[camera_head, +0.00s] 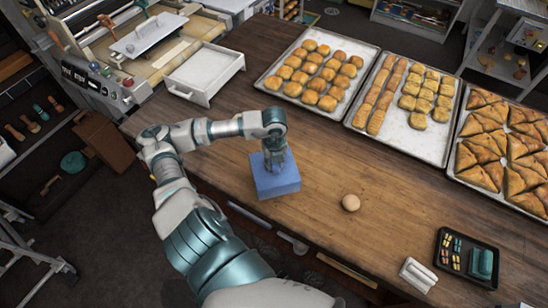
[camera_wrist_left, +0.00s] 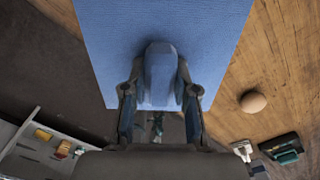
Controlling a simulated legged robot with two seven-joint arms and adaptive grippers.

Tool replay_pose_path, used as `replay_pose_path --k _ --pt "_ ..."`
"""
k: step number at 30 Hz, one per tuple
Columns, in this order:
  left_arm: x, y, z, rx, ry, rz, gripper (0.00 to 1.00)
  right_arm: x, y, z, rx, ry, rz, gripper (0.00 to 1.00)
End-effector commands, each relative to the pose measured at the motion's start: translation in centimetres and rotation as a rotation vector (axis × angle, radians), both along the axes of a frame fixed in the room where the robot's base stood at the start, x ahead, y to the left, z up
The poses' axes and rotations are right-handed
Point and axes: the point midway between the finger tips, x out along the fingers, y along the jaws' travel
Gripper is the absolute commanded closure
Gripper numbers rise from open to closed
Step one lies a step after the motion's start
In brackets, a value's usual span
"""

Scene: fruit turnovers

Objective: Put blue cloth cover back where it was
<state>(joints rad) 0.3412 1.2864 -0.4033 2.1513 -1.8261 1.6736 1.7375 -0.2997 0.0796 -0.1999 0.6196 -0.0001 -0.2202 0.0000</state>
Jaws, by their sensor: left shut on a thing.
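The blue cloth cover (camera_head: 277,185) is a box-like blue piece at the front edge of the wooden table in the head view. My left gripper (camera_head: 274,160) is above it with the fingers pointing down. In the left wrist view the cover (camera_wrist_left: 160,40) fills the top middle, and a raised blue part of it sits between the fingers of the left gripper (camera_wrist_left: 158,90). The gripper is shut on this raised part. Whether the cover's underside touches the table cannot be told. My right gripper does not show.
A round tan ball-like piece (camera_head: 351,202) lies on the table (camera_head: 330,240) right of the cover. Pastry trays (camera_head: 318,70) line the back. A white open box (camera_head: 205,75) stands at the back left. A black tray (camera_head: 467,257) and a white block (camera_head: 418,274) lie front right.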

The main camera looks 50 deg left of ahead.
Motion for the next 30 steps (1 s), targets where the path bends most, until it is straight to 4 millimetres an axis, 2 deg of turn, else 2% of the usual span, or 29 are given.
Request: replay_pose_path --k 3,6,11,18,26,27,30 --pt "1.9 1.9 0.0 -0.003 -0.002 0.003 1.00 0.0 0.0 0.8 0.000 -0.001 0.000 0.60" --pt "2.7 2.8 -0.3 -0.003 -0.001 0.001 1.00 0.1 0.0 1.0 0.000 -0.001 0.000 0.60" --pt "3.0 3.0 -0.9 0.000 0.002 -0.002 1.00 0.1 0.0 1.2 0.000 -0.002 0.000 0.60" --pt "3.0 3.0 -3.8 0.001 0.000 -0.001 1.00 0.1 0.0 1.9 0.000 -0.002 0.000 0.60" --pt "3.0 3.3 -4.2 -0.001 0.000 -0.002 1.00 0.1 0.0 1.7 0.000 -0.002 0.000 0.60" --pt "3.0 3.3 -4.2 -0.001 0.000 -0.002 0.67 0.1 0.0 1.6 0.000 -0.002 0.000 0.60" --pt "3.0 3.2 -4.1 -0.001 0.000 -0.002 0.47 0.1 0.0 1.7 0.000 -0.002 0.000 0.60"
